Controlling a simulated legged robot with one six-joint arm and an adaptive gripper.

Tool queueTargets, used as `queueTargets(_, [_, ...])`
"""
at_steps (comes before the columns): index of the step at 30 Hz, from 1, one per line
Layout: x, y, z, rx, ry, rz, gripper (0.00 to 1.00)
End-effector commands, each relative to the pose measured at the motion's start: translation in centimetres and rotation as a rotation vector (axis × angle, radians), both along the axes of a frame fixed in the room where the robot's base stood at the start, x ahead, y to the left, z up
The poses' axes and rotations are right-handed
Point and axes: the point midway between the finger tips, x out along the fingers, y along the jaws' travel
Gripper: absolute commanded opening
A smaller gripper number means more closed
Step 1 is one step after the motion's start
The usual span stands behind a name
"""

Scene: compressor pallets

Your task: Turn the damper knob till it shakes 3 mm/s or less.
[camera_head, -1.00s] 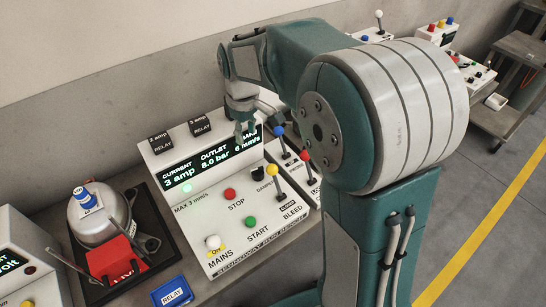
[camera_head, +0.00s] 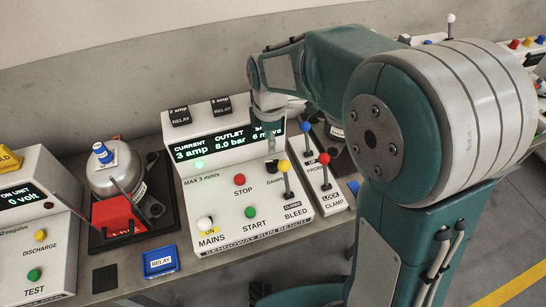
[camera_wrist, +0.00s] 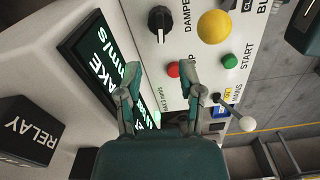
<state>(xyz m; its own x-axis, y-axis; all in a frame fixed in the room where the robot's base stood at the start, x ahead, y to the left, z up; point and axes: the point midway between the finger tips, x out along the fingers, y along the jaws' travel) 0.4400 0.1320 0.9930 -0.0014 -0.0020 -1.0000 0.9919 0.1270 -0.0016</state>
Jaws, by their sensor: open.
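The run bench (camera_head: 243,222) carries a sloped panel and a display (camera_head: 205,146) reading current 3 amp, outlet 8.0 bar and a shake of 6 mm/s, partly covered by my arm. A label below reads MAX 3 mm/s. The black damper knob (camera_head: 271,166) sits under the display's right end, just above its label. In the wrist view the damper knob (camera_wrist: 158,22) shows whole at the top, with a pale pointer line. My gripper (camera_wrist: 162,85) is open and empty, apart from the knob. In the head view my gripper (camera_head: 269,137) hangs before the display, fingertips hard to make out.
Beside the knob stands the yellow-topped bleed lever (camera_head: 284,180). Red stop (camera_head: 239,180) and green start (camera_head: 250,212) buttons and the white mains lever (camera_head: 205,223) lie left and below. Blue and red levers stand to the right. A compressor (camera_head: 115,170) sits at left.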

Motion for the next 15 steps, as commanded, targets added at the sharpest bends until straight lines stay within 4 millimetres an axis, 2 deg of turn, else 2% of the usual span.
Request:
queueTargets(3, [-0.1, -0.2, -2.4, 0.000, 0.004, -0.001, 0.49])
queueTargets(9, [-0.1, -0.4, -5.8, 0.003, 0.003, -0.003, 0.49])
queueTargets(15, [0.0, -0.3, -7.5, 0.002, 0.000, -0.003, 0.49])
